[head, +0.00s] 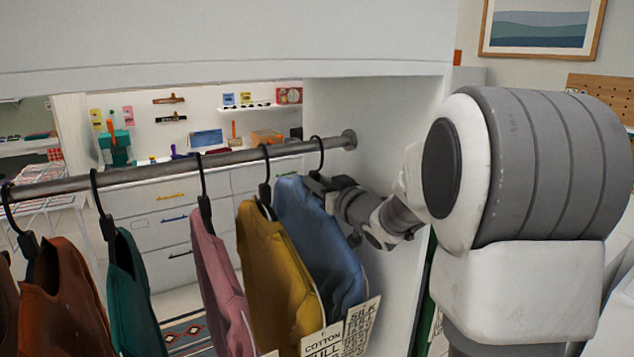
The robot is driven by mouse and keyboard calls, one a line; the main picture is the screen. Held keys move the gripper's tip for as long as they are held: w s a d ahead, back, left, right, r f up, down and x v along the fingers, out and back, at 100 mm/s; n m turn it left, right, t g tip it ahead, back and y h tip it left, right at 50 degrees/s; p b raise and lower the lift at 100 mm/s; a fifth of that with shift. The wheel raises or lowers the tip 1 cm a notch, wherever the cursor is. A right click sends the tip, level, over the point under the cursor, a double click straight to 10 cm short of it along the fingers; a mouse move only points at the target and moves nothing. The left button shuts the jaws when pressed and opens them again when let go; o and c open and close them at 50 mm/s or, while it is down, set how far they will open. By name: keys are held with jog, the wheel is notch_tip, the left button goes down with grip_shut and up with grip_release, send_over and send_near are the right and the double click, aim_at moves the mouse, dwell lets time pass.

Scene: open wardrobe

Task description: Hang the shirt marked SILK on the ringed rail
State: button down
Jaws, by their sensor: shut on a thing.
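The blue shirt (318,240) hangs at the right end of the row, with a white tag (362,327) reading SILK at its lower edge. Its black hanger hook (321,146) is looped over the metal rail (232,158). My gripper (318,185) reaches in from the right and is shut on the hanger at the shirt's neck, just below the rail; the fingertips are partly hidden by the shirt. The rail ends in a round flange (350,139) on the white side wall. I cannot make out another ring on it.
A mustard shirt (270,270) with a COTTON tag (322,342) hangs close beside the blue one. Pink (218,270), green (135,295) and rust (62,300) shirts hang further left. The white side panel (385,120) stands right of the rail. White drawers (155,235) stand behind.

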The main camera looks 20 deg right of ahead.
aim_at(322, 165)
jog(key=shift+r, duration=0.15)
jog(key=shift+r+p, duration=1.55)
jog(key=shift+r, duration=0.35)
jog(key=shift+r, duration=0.15)
